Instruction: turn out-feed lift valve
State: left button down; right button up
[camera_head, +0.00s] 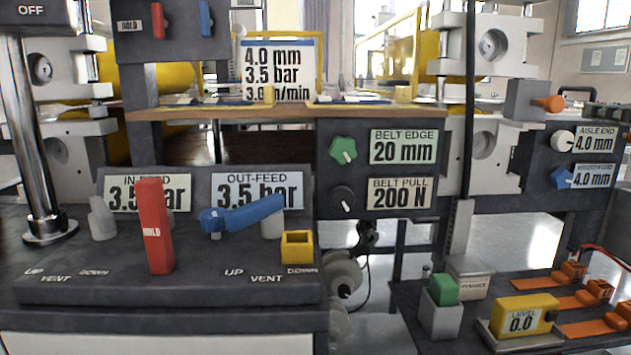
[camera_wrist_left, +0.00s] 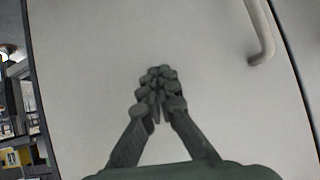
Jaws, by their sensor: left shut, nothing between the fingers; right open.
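The out-feed lift valve has a blue lever (camera_head: 242,213) on the dark sloped console (camera_head: 90,290), below the OUT-FEED 3.5 bar display (camera_head: 288,190). The lever lies nearly level across the picture, its right end slightly higher. UP, VENT and DOWN are printed in front of it. A yellow open block (camera_head: 297,247) sits right of the lever, above DOWN. My left gripper (camera_wrist_left: 157,93) is shut and empty before a pale panel (camera_wrist_left: 90,60).
A chrome column (camera_head: 38,130) rises at the far left. Green and black knobs (camera_head: 343,150) sit on the panel behind. The lower right table holds a yellow level gauge (camera_head: 522,315) and orange pieces.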

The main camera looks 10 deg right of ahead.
aim_at(268, 210)
jog(key=k+j, duration=0.1)
jog(key=k, duration=0.65)
jog(key=k+j, duration=0.15)
jog(key=k, duration=0.6)
